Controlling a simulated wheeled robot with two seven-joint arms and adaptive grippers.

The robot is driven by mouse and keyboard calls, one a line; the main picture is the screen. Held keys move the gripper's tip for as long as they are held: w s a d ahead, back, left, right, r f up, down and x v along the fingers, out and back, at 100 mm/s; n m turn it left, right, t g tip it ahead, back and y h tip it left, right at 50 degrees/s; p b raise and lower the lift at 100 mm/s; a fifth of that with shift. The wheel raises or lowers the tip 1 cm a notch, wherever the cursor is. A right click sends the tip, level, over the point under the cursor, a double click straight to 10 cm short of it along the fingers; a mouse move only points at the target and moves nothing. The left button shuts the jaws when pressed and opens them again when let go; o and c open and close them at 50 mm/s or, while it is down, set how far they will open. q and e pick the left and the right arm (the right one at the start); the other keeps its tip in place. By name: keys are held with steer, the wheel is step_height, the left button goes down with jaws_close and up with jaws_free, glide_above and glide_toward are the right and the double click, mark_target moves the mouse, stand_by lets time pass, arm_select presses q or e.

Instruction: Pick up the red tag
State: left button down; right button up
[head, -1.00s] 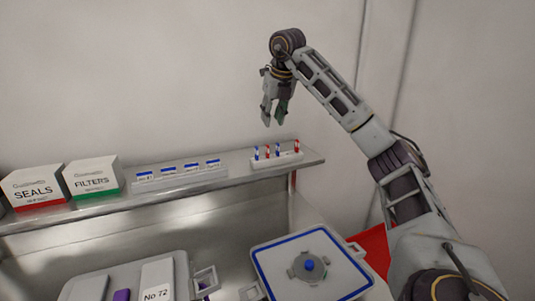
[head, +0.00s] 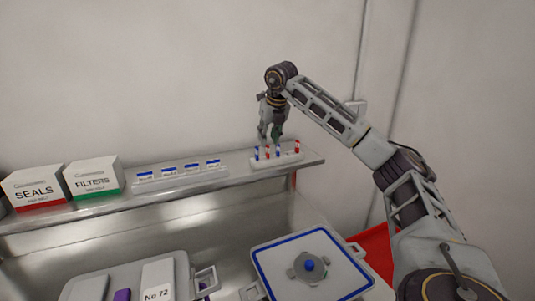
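Small red and blue tags stand upright in a white holder (head: 288,161) at the right end of the metal shelf. One red tag (head: 297,146) stands clear at the right end of the row. Another red tag (head: 267,152) stands farther left, between blue tags, close under my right gripper. My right gripper (head: 270,141) points down just above the left part of the row. Its fingers look apart, and I see nothing held between them. Whether a fingertip touches a tag is too small to tell. My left gripper is out of view.
A white strip with blue labels (head: 180,174), a FILTERS box (head: 93,178) and a SEALS box (head: 36,189) stand along the shelf (head: 130,207). Below are a blue-edged lidded box (head: 340,270), a grey case marked No 72 (head: 75,275) and a red surface (head: 375,245).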

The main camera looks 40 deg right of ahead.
mark_target(268, 146)
stand_by(0.3)
steer(key=shift+s+p+x, duration=0.15)
steer(key=shift+p+x, duration=0.05)
steer(key=shift+x, duration=0.7)
steer(key=shift+s+p+x, duration=0.15)
steer(key=shift+x, duration=1.7)
steer(key=shift+a, duration=0.1)
jaws_close()
